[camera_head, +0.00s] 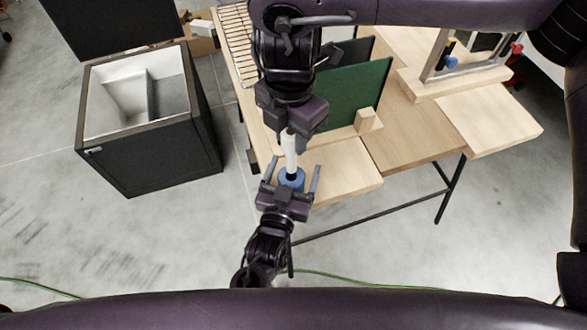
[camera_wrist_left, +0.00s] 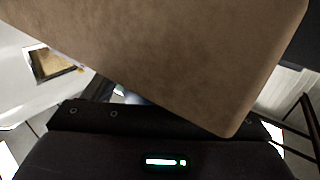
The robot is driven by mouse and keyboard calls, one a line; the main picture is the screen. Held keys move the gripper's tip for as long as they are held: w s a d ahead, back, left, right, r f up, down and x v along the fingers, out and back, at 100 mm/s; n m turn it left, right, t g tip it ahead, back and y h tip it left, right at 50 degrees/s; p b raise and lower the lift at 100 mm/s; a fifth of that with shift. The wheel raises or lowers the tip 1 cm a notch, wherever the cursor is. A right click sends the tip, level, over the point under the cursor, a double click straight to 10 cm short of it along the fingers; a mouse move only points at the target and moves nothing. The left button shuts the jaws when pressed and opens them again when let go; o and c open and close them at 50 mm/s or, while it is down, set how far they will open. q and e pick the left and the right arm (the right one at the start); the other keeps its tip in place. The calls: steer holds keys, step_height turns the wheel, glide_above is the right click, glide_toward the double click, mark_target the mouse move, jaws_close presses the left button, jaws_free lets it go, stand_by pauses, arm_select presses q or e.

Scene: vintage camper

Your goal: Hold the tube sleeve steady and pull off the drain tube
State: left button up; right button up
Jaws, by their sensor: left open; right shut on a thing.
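A white drain tube (camera_head: 289,148) stands roughly upright in the head view, near the table's front left edge. My right gripper (camera_head: 290,129), coming down from above, is shut on its upper part. A blue piece (camera_head: 291,179), which looks like the tube sleeve, is at the tube's lower end. My left gripper (camera_head: 292,181) is open below it, with one finger on each side of the blue piece. I cannot tell whether the fingers touch it. In the left wrist view, a brown panel hides most of the area ahead of the gripper.
The wooden table (camera_head: 345,178) has a green panel (camera_head: 352,95) and a small wooden block (camera_head: 366,120) behind the tube. A metal frame (camera_head: 465,55) stands at the back right. An open black cooler box (camera_head: 150,150) is on the floor at left. The brown panel (camera_wrist_left: 170,55) crosses the left wrist view.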

arm_select(q)
steer(key=shift+s, duration=0.1)
steer(key=v, duration=1.2)
